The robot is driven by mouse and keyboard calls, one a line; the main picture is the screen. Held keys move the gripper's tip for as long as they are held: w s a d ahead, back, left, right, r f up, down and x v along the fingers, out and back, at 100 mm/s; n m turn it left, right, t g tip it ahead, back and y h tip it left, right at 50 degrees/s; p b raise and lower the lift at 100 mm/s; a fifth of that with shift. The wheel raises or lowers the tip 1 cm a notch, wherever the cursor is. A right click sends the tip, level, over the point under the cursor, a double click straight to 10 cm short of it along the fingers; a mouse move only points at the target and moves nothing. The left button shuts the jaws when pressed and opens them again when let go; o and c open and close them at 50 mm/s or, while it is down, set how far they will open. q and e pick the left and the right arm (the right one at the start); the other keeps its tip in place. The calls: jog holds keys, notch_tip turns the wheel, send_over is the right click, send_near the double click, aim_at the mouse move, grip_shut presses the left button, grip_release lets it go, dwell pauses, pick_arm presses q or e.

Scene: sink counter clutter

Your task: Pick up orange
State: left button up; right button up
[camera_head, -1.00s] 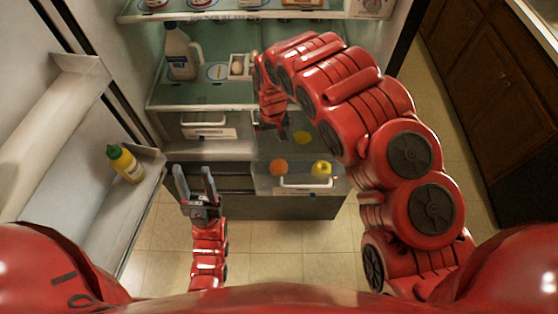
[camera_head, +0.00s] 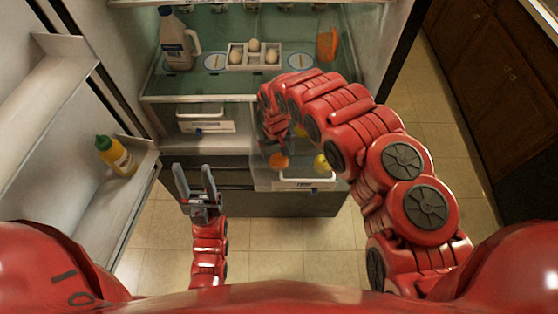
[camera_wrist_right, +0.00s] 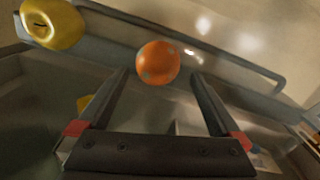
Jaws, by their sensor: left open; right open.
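The orange (camera_head: 279,160) lies in the pulled-out lower right fridge drawer (camera_head: 303,185). In the right wrist view the orange (camera_wrist_right: 158,62) shows just beyond and between the fingertips of my right gripper (camera_wrist_right: 160,82), which is open and empty. In the head view my right gripper (camera_head: 274,145) is over the drawer, right by the orange, and mostly hidden by its own arm. My left gripper (camera_head: 195,178) is open and empty, in front of the fridge, left of the drawer.
A yellow apple (camera_head: 321,162) lies right of the orange in the drawer; another yellow fruit is partly hidden behind. The shelf above holds a milk jug (camera_head: 178,42), an egg tray (camera_head: 254,56) and an orange container (camera_head: 327,43). A mustard bottle (camera_head: 117,156) stands in the door.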

aim_at(278, 157)
jog(key=shift+w+f+p, duration=0.1)
jog(key=shift+f+p, duration=0.25)
jog(key=shift+f, duration=0.1)
jog(key=shift+d+f+p, duration=0.15)
jog(key=shift+f+p, duration=0.35)
jog(key=shift+f, duration=0.85)
jog(key=shift+d+f, duration=0.1)
jog(key=shift+f, duration=0.7)
jog(key=c, duration=1.4)
